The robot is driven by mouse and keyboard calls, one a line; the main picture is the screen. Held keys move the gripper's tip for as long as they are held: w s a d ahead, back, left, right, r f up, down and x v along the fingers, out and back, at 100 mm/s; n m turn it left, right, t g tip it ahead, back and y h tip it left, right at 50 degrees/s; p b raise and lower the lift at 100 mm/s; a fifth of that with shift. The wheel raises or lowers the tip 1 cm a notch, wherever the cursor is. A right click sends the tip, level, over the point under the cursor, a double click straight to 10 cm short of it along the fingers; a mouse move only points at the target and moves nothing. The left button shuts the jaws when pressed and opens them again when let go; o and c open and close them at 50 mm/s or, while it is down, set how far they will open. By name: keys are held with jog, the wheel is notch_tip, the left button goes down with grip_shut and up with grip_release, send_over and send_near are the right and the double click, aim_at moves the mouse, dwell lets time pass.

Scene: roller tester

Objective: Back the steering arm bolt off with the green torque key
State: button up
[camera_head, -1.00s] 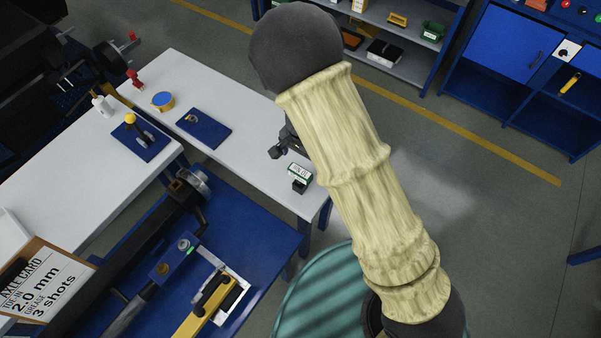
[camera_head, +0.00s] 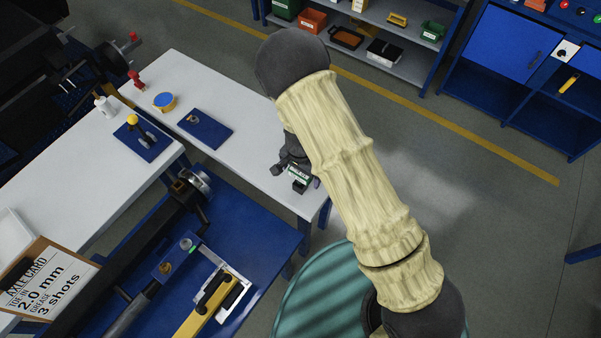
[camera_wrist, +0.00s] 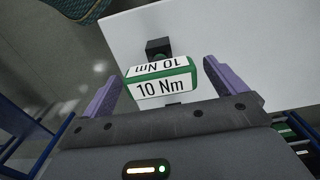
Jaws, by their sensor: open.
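The green torque key (camera_wrist: 162,80), with white "10 Nm" labels, stands at the white table's near right corner; it also shows in the head view (camera_head: 298,172). A dark block (camera_wrist: 158,48) is beside it. My gripper (camera_wrist: 160,72) is open, its purple fingers on either side of the key's head with visible gaps. On the blue bench, a blue arm piece (camera_head: 178,255) carries a grey round fitting with a green edge and a brass one. I cannot tell which is the steering arm bolt.
The white table (camera_head: 240,150) also holds a blue mat (camera_head: 205,128) with a small part, and a blue-yellow tin (camera_head: 163,101). A yellow-handled tool (camera_head: 212,300) lies on the blue bench (camera_head: 262,235). A teal ribbed drum (camera_head: 320,295) stands below my arm.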

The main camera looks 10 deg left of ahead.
jog(key=shift+f, duration=1.3)
jog(key=c, duration=1.2)
jog(key=shift+r, duration=0.1)
notch_tip(320, 180, up, 10)
jog(key=shift+f+b, duration=0.1)
jog(key=shift+b, duration=0.55)
